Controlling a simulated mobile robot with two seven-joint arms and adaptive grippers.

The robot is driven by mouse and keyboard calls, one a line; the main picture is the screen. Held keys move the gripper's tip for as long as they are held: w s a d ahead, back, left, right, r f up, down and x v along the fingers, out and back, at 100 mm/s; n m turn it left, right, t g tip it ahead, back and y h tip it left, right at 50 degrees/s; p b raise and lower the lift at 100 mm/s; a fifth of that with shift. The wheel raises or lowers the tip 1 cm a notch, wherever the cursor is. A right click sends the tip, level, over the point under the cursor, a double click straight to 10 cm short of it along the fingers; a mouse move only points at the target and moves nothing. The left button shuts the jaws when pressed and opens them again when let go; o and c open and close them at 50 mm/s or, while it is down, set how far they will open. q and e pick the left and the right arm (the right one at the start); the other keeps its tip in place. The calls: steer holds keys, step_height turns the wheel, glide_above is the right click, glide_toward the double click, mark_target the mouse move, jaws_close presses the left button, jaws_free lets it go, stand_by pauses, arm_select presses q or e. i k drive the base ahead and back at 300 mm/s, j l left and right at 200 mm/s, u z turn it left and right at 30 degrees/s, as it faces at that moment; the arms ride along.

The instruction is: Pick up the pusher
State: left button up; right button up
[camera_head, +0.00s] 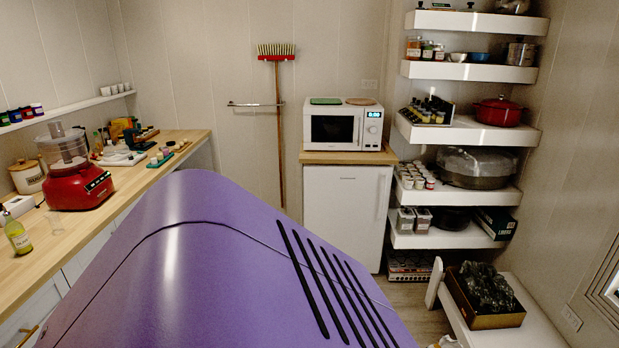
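A red food processor (80,190) with a clear bowl (63,150) stands on the wooden counter at the left. A small greyish piece (57,130) sticks up at the top of its lid. It may be the pusher in the feed tube, but it is too small to tell. No other thing is clearly a pusher. Neither of my grippers shows in the head view.
The wooden counter (190,140) also holds a sugar jar (27,177), a bottle (17,232) and several small items. A microwave (343,124) stands at the back. Shelves (470,131) and a low bench (535,330) with a box (490,320) are at the right.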

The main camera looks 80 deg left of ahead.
mark_target(53, 218)
steer(key=l+u, duration=0.1)
steer(key=u, duration=4)
steer(key=j, duration=0.1)
